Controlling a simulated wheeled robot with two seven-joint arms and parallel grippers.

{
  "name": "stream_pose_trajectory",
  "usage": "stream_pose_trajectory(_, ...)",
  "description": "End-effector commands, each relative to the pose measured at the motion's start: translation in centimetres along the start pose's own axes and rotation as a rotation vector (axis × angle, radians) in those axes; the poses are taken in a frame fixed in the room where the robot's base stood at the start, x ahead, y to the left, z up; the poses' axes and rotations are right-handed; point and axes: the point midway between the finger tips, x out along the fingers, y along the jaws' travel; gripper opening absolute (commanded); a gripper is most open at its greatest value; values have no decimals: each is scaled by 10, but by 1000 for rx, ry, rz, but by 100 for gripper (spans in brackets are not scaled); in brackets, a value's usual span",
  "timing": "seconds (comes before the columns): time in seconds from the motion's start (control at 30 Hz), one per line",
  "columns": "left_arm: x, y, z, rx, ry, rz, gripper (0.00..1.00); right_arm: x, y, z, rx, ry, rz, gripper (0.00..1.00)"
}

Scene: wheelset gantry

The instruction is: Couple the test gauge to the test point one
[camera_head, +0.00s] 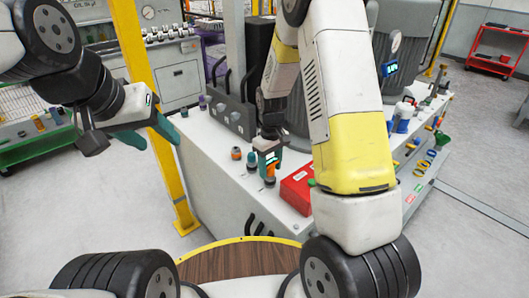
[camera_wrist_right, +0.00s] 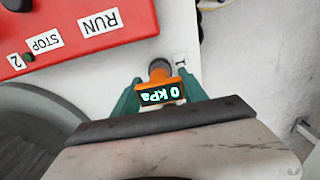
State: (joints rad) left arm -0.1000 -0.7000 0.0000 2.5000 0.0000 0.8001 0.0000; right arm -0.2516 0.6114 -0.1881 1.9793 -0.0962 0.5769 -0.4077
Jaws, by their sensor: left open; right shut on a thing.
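The test gauge (camera_wrist_right: 160,92) is an orange body with a lit display reading 0 kPa. In the right wrist view it sits between the green fingers of my right gripper (camera_wrist_right: 160,95), which is shut on it. Whether this end meets test point one, I cannot tell; the point itself is not clearly seen. In the head view the gauge (camera_head: 270,168) is held low over the white bench top. My left gripper (camera_head: 160,143) is open and empty, away from the bench.
A red box (camera_head: 297,189) with RUN and STOP labels stands close to the gauge. Small fittings (camera_head: 236,153) stand on the bench (camera_head: 215,140) left of it. Large grey cylinders (camera_head: 318,90) rise behind. A yellow post (camera_head: 150,90) stands near my left gripper.

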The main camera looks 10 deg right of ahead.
Motion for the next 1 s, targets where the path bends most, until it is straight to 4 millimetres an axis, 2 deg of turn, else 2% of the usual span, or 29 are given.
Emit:
stream_pose_trajectory(0.03,0,0,0,0,0,0,52,0,0,0,0,0,0,56)
stream_pose_trajectory(0.13,0,0,0,0,0,0,52,0,0,0,0,0,0,76)
stream_pose_trajectory(0.5,0,0,0,0,0,0,52,-4,0,-1,0,2,0,76)
stream_pose_trajectory(0.57,0,0,0,0,0,0,52,-11,0,-1,0,3,1,76)
stream_pose_trajectory(0.8,0,0,0,0,0,0,52,-52,0,-1,-1,5,2,76)
stream_pose_trajectory(1.0,0,0,0,0,0,0,52,-74,0,-1,-1,2,1,76)
